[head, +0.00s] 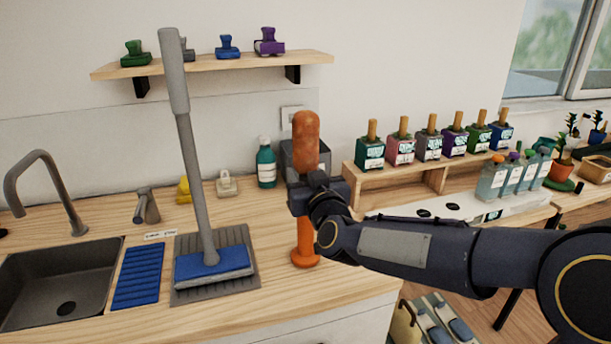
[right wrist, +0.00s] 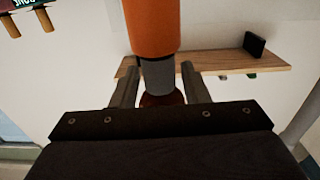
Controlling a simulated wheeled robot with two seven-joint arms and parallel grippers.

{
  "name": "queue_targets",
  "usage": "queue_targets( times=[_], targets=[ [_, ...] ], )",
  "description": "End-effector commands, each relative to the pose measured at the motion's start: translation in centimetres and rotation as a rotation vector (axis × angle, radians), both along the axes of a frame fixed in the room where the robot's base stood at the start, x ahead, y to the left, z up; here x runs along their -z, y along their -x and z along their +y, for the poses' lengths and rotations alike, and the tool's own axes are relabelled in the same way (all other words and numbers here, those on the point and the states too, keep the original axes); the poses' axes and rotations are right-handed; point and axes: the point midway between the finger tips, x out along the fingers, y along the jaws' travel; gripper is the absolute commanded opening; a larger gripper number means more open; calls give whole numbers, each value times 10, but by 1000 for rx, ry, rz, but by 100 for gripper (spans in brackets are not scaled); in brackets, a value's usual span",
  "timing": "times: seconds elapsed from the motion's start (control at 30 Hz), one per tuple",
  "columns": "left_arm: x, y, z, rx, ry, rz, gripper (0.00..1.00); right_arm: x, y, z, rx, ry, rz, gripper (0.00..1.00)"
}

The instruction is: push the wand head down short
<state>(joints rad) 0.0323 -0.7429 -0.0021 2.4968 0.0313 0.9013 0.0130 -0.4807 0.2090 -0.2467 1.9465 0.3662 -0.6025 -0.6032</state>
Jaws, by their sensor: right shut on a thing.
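An orange wand with a mottled brown-orange head (head: 306,140) stands upright on the wooden counter, on a round orange foot (head: 305,258). My right gripper (head: 308,193) is at the wand's middle, below the head, and shut on it. In the right wrist view, the wand (right wrist: 152,25) shows a thick orange part and a grey section (right wrist: 157,75) between the two fingers (right wrist: 158,70). Part of the head shows beyond the grey section, mostly hidden by the gripper body. In the head view the gripper hides the wand's middle. My left gripper is not in view.
A tall grey-handled mop (head: 196,165) stands on a grey mat (head: 190,295) left of the wand. A grey box (head: 288,162) and a green bottle (head: 266,165) stand behind. A wooden rack (head: 400,185) with several bottles is at right. The sink (head: 35,275) is far left.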

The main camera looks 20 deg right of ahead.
Motion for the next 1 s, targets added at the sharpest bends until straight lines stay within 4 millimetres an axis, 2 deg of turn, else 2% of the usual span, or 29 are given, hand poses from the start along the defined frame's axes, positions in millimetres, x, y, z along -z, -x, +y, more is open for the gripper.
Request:
queue_targets(
  times=[0.03, 0.17, 0.2, 0.23, 0.47, 0.57, 0.8, 1.0],
  targets=[
    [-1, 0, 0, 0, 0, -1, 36, 9, 0, 1, -4, 2, 24, 0],
    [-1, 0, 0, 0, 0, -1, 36, 11, 1, 1, -4, 3, 28, 0],
    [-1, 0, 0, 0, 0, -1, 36, 11, 1, 1, -5, 3, 29, 44],
    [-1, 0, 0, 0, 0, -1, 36, 11, 0, 1, -5, 3, 30, 47],
    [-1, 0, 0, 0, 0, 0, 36, 7, 1, 1, -4, 3, 21, 47],
    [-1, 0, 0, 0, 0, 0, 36, 6, 8, 1, -4, 2, 19, 47],
    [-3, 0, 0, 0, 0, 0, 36, 6, 47, -1, -5, 0, 21, 47],
    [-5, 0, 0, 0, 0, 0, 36, 8, 72, -2, -4, 2, 24, 47]
  ],
)
